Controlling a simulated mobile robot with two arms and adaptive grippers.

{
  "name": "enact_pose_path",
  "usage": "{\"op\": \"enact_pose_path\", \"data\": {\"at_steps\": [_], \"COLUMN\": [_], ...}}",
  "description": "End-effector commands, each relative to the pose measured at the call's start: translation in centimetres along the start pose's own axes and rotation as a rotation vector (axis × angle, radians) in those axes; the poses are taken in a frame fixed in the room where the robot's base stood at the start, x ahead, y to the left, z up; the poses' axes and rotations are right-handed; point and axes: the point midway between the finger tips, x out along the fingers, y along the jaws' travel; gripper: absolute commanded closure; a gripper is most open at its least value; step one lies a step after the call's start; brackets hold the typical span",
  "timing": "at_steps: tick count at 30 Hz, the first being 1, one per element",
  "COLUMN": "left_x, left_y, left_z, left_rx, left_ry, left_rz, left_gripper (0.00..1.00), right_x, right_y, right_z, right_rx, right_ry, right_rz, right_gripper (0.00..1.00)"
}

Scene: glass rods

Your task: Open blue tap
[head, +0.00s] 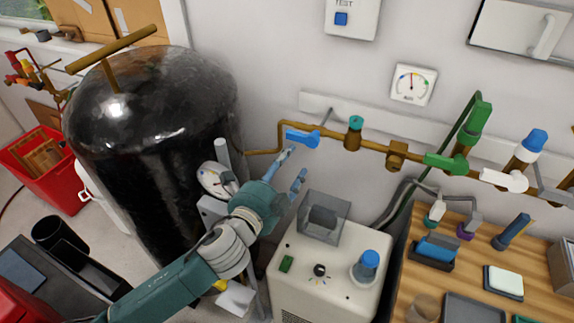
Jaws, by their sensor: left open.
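The blue tap (303,138) is a blue lever on the brass pipe along the wall, at upper middle in the head view. Its lever lies roughly along the pipe and points left. My left gripper (294,168) is open, just below the tap, with its two fingers apart and pointing up and right toward it. The upper fingertip is very close to the tap; I cannot tell whether they touch. Nothing shows between the fingers. My right gripper is not in view.
A black tank (150,150) stands left of my arm. A white machine (325,265) with a grey clear box (322,218) stands below the gripper. Green (447,162) and white (503,180) levers sit further right on the pipe. A wooden bench (405,290) is at right.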

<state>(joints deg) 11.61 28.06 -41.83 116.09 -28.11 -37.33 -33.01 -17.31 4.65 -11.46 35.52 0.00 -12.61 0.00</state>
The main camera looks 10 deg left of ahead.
Motion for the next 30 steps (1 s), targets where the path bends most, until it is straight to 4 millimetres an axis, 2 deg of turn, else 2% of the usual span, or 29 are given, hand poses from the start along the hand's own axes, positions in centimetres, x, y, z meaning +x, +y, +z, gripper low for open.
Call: {"op": "enact_pose_path", "data": {"at_steps": [30], "left_x": [-0.33], "left_y": [0.1], "left_z": [0.35], "left_rx": [0.005], "left_ry": [-0.004], "left_rz": [0.006], "left_gripper": [0.51], "right_x": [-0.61], "right_y": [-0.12], "right_z": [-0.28], "right_rx": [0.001], "right_ry": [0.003], "right_rz": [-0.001], "right_gripper": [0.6]}}
